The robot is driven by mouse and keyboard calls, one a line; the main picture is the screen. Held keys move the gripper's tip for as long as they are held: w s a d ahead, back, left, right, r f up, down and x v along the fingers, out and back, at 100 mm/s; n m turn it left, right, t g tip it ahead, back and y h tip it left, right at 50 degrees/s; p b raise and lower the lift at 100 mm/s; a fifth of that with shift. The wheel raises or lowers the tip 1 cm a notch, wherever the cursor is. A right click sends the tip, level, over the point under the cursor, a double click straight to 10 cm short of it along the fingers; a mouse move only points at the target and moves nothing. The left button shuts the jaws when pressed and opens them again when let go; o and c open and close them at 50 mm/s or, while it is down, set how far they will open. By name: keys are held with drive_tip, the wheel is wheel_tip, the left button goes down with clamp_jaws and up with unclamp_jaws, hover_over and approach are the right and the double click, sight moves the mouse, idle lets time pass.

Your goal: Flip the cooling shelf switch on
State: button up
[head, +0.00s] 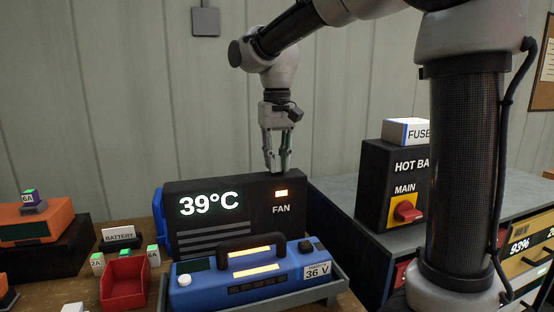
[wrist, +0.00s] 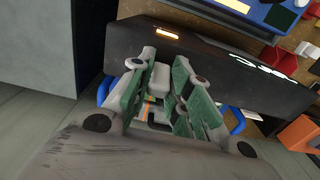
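The black cooling shelf unit (head: 240,232) stands on the bench, with a "39°C" readout and a lit orange-white FAN light (head: 281,193). Its dark body also shows in the wrist view (wrist: 225,70). My gripper (head: 277,168) points down at the unit's top edge, above the FAN label. In the wrist view my gripper (wrist: 164,62) has its green-padded fingers apart. A small pale block (wrist: 160,80) shows between them; I cannot tell whether it is the switch or whether the fingers touch it. No switch is clearly visible in the head view.
A blue 36 V battery (head: 245,277) with a black handle lies in front of the unit. A red bin (head: 124,280) is at left. A hot-battery box (head: 388,190) with a red MAIN knob (head: 407,211) stands right, below my arm.

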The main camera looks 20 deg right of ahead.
drive_tip(key=shift+w+g, duration=0.25)
drive_tip(key=shift+g, duration=0.55)
clamp_jaws()
drive_tip(key=o, duration=0.9)
unclamp_jaws()
drive_tip(key=shift+r, duration=0.1)
wheel_tip(320, 180, up, 12)
drive_tip(key=w, duration=0.1)
drive_tip(key=shift+w, duration=0.35)
drive_tip(key=shift+f, duration=0.2)
